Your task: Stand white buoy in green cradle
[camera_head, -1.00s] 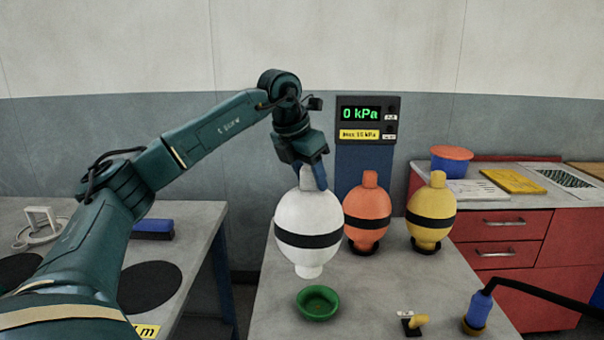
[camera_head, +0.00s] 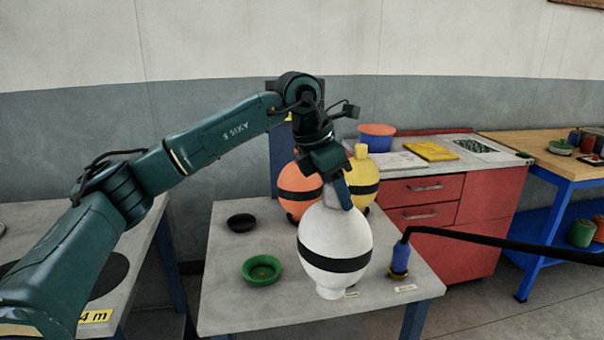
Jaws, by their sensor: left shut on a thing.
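The white buoy (camera_head: 334,228) with a black band hangs upright from my left gripper (camera_head: 335,180), which is shut on its top. The buoy is over the right part of the grey table, to the right of the green cradle. I cannot tell whether its base touches the table. The green cradle (camera_head: 262,271) is a small round dish, empty, on the table's left half. My right gripper does not show.
An orange buoy (camera_head: 299,187) and a yellow buoy (camera_head: 364,180) stand behind the white one. An empty black cradle (camera_head: 241,222) sits behind the green one. A blue nozzle (camera_head: 399,261) on a black hose stands right of the white buoy. The table's front left is clear.

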